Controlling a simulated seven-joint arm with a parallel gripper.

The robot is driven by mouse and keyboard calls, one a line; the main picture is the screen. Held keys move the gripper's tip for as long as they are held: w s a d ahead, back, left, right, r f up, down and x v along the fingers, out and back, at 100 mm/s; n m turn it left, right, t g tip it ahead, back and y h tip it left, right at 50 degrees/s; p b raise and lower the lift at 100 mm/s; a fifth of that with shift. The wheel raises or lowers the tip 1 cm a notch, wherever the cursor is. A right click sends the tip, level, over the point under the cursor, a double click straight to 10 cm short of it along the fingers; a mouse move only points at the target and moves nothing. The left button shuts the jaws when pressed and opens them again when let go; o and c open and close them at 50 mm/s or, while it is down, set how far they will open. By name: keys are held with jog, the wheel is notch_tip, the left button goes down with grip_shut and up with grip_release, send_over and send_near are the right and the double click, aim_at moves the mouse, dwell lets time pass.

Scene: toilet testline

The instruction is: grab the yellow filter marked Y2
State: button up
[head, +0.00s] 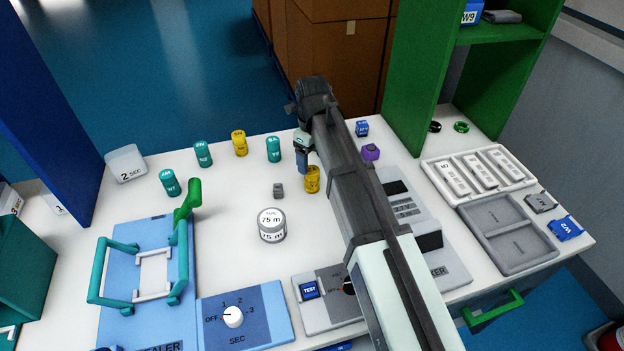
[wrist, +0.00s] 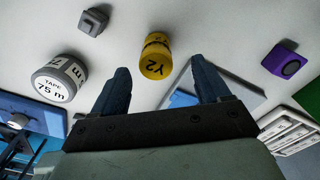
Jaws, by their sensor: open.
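The yellow filter marked Y2 (wrist: 155,58) stands on the white table; its Y2 label shows in the wrist view. In the head view it appears as the yellow cylinder (head: 312,180) just left of my arm. My gripper (wrist: 162,82) is open and empty, its two dark fingers apart. In the wrist view the filter shows between the fingertips and beyond them, closer to the left finger. In the head view my gripper (head: 302,155) is above the table behind the filter, partly hidden by my arm. I cannot tell the exact gap between fingers and filter.
Another yellow cylinder (head: 239,143) stands among teal ones (head: 274,149) at the back. A tape roll (head: 272,225) and small grey block (head: 279,190) stand left of the filter. A purple block (head: 370,152) and grey device (head: 425,235) are right of my arm.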

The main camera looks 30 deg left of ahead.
aim_at(313, 170)
jog(key=shift+s+d+f, duration=0.15)
jog(key=shift+s+f, duration=0.05)
jog(key=shift+f, duration=1.35)
jog(key=shift+s+d+f, duration=0.1)
jog(key=shift+s+f, duration=0.05)
jog(key=shift+f, duration=1.4)
jog(key=c, duration=1.2)
jog(key=shift+o, duration=0.2)
jog(key=shift+r, duration=0.15)
